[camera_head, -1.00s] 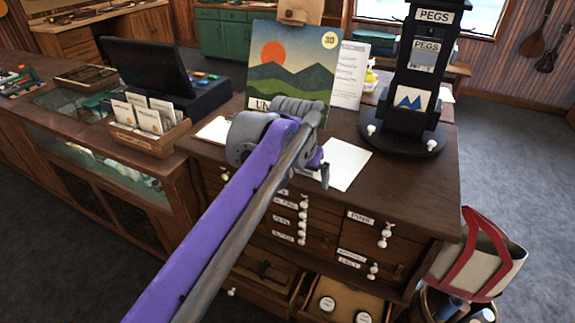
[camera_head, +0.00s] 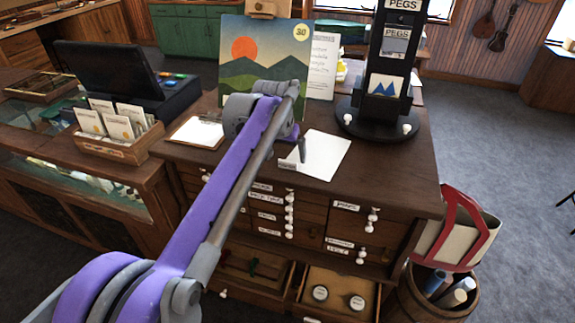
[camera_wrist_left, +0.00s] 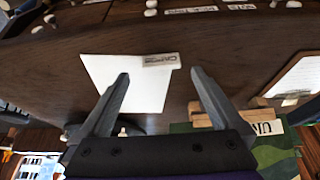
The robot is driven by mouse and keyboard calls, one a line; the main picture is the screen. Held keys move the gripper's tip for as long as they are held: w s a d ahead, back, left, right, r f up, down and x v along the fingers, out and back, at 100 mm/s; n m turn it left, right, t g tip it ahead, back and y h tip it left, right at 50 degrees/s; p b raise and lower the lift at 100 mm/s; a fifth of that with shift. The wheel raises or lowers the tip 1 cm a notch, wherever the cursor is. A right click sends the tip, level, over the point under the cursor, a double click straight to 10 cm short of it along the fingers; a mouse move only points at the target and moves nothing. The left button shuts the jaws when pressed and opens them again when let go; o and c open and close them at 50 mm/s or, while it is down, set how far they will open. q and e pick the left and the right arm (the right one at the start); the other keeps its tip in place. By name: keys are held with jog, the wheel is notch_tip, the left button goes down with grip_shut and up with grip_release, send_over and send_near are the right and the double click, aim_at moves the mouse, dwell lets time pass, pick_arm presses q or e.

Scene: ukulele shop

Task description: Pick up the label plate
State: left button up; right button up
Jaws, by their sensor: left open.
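The label plate (camera_wrist_left: 160,60) is a small pale bar with dark lettering. In the left wrist view it lies at the corner of a white sheet of paper (camera_wrist_left: 140,90). In the head view the label plate (camera_head: 287,165) is tiny, near the front left corner of the sheet (camera_head: 325,157) on the dark wooden cabinet top. My left gripper (camera_wrist_left: 159,73) is open, and its fingertips appear on either side of the plate with nothing between them. In the head view my left gripper (camera_head: 299,152) is over the sheet, partly hidden by its wrist. My right gripper is not in view.
A clipboard (camera_head: 198,132) lies left of the sheet. A landscape picture (camera_head: 240,75) stands behind my arm. A black pegs stand (camera_head: 385,75) rises at the right. A card box (camera_head: 115,150) and a register screen (camera_head: 105,72) stand left.

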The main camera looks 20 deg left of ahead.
aim_at(288, 162)
pick_arm(q)
jog(key=x, duration=0.4)
jog(key=shift+w+a, duration=0.1)
jog(key=shift+r, duration=0.1)
jog(key=c, duration=1.3)
